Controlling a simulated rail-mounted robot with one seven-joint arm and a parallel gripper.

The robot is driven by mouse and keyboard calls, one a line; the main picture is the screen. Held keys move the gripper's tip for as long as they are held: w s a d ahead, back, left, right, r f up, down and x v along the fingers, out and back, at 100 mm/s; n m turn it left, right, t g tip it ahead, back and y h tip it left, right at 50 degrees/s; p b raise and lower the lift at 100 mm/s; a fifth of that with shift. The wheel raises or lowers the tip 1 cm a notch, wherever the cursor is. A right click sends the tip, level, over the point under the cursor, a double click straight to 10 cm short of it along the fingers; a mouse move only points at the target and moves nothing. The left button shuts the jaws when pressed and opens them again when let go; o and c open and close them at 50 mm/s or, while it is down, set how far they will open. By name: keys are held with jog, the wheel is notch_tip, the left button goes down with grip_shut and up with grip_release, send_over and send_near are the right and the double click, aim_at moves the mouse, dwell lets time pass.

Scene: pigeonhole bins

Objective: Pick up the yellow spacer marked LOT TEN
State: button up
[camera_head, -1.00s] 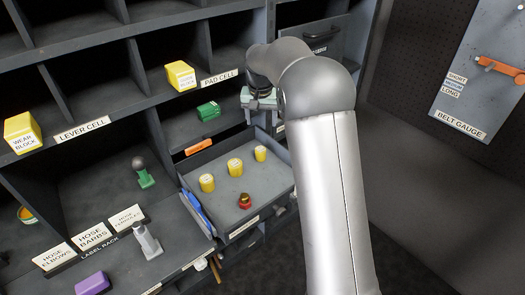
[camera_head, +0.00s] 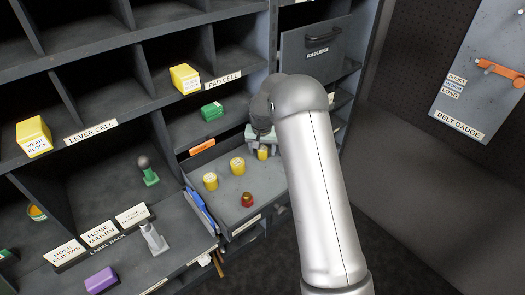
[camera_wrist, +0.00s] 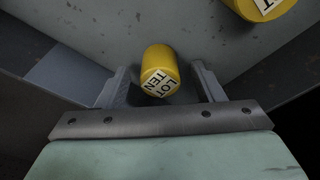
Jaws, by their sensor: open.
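The yellow spacer marked LOT TEN (camera_wrist: 160,68) stands in the grey drawer, with its label readable in the wrist view. It also shows in the head view (camera_head: 263,153), partly hidden by my gripper. My gripper (camera_head: 262,146) is open right over it. In the wrist view, the two fingers of my gripper (camera_wrist: 160,78) lie left and right of the spacer with a gap on each side. I cannot tell how far down the fingers reach. Two other yellow spacers stand to its left, one in the middle (camera_head: 237,164) and one at the left (camera_head: 210,181).
The open drawer (camera_head: 265,192) has low walls around the spacers. A red part (camera_head: 247,199) stands near its front. A green block (camera_head: 211,111) sits in the cell behind. Blue tools (camera_head: 199,208) lie along the drawer's left side.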

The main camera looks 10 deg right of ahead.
jog(key=shift+f, duration=0.3)
jog(key=c, duration=1.1)
jog(key=shift+o, duration=0.2)
jog(key=shift+r, duration=0.15)
